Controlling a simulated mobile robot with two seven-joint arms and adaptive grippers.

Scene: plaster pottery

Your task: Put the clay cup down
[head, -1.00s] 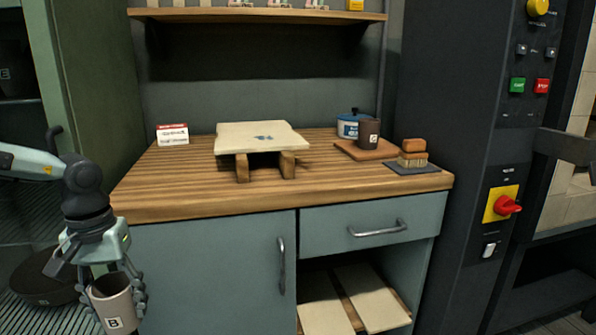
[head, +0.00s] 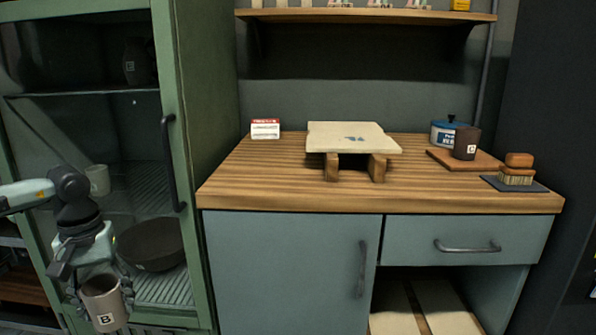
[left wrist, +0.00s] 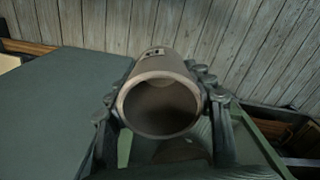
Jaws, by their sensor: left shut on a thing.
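A light brown clay cup (head: 105,303) with a dark B on a white label is held by my left gripper (head: 100,288) at the lower left of the head view. The gripper's fingers are shut on its sides, and it hangs clear in front of the green cabinet. In the left wrist view the cup (left wrist: 160,103) shows its open rim toward the camera, with the fingers on both sides. A darker cup (head: 466,143) with a similar label stands on a wooden board (head: 440,157) at the right of the worktop. My right gripper is not in view.
The wooden worktop (head: 270,185) has free room at its left and front. A pale slab on wooden blocks (head: 350,137) stands mid-top. A blue pot (head: 447,130), a brush (head: 517,172) and a small sign (head: 265,129) stand around it. The glass-fronted cabinet (head: 195,150) holds a dark bowl (head: 152,244).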

